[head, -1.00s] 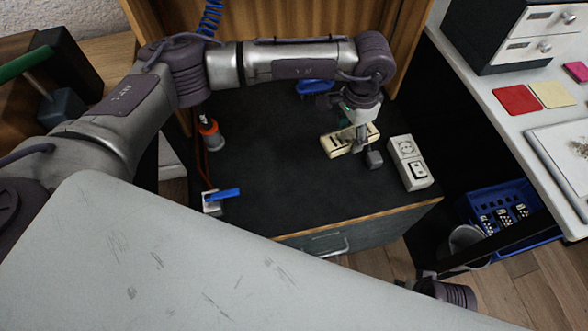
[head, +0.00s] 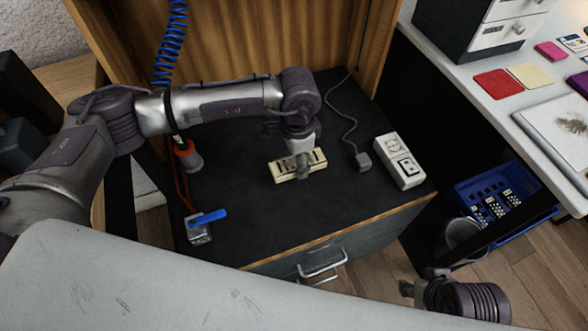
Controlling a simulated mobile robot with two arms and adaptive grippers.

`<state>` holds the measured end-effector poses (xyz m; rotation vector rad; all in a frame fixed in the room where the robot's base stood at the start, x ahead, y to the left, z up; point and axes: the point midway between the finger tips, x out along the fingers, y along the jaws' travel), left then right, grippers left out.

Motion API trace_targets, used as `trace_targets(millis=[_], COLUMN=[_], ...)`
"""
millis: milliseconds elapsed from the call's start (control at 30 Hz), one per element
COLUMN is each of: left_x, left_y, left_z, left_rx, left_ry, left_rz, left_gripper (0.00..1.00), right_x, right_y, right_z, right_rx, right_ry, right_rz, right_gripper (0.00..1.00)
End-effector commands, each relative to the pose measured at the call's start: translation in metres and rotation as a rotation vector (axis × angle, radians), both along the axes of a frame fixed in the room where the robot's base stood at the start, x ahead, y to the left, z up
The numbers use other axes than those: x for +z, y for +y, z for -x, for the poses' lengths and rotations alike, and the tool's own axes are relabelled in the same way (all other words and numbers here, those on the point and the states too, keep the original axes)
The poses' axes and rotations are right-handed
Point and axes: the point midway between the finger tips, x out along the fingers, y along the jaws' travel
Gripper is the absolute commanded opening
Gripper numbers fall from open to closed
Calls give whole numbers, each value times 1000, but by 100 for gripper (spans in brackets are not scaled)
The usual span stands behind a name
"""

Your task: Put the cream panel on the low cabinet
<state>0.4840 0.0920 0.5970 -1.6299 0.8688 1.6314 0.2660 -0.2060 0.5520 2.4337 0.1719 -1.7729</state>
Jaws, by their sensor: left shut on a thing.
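The cream panel (head: 284,172), a small block with dark slots, is over the dark top of the low cabinet (head: 275,220), near its middle. My left gripper (head: 302,168) comes down from above and is shut on the panel, hiding part of it. I cannot tell whether the panel's underside touches the cabinet top. Part of my right arm's end (head: 408,288) shows at the bottom right, away from the cabinet; its fingers are too unclear to judge.
On the cabinet, a white socket block (head: 400,160) and grey plug (head: 363,161) with cable lie right of the panel. A blue-handled clamp-like tool (head: 200,228) and orange-grey item (head: 188,157) lie left. The front middle is clear. A blue crate (head: 508,205) stands right, below.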

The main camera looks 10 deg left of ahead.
Motion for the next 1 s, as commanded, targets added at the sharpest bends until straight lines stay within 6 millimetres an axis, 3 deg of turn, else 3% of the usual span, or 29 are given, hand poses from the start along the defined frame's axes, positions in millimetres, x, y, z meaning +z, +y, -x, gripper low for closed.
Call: trace_targets(millis=[167, 433, 867, 900, 1000], left_x=[-8, -44, -46, -46, -46], left_y=[6, 5, 5, 5, 5], left_z=[4, 4, 3, 3, 3], left_rx=[0, 1, 0, 0, 0], left_ry=[2, 0, -1, -1, -1], left_rz=[1, 1, 1, 1, 1], left_gripper=[17, 17, 17, 64, 81], right_x=[-1, -7, -8, -7, -7], right_y=[0, 0, 2, 2, 2], right_z=[0, 0, -7, -6, -6], right_rx=[0, 0, 2, 2, 1], right_ry=[0, 1, -29, -27, -26], right_rz=[0, 0, -7, -7, -5], right_gripper=[40, 40, 40, 40, 40])
